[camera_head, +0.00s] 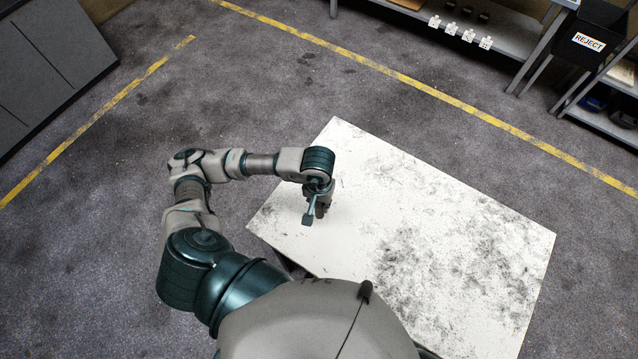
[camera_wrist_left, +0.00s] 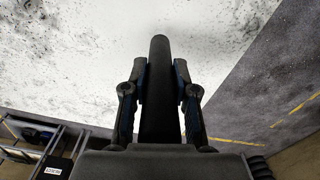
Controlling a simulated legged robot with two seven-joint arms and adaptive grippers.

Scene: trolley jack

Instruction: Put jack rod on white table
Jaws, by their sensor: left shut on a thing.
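The white table (camera_head: 430,220) has a worn, black-stained top and stands in front of me. My left gripper (camera_head: 318,200) is over the table's left part. In the left wrist view my left gripper (camera_wrist_left: 160,95) is shut on the jack rod (camera_wrist_left: 160,62), a dark round bar between the two fingers. The rod's tip points away from the wrist, with the white tabletop behind it. I cannot tell whether the rod touches the table. My right gripper is not in view.
The rest of the tabletop is bare. A black REJECT bin (camera_head: 590,42) and grey shelving (camera_head: 520,35) stand at the top right. A dark grey cabinet (camera_head: 50,60) is at the top left. Yellow lines (camera_head: 400,80) mark the grey floor.

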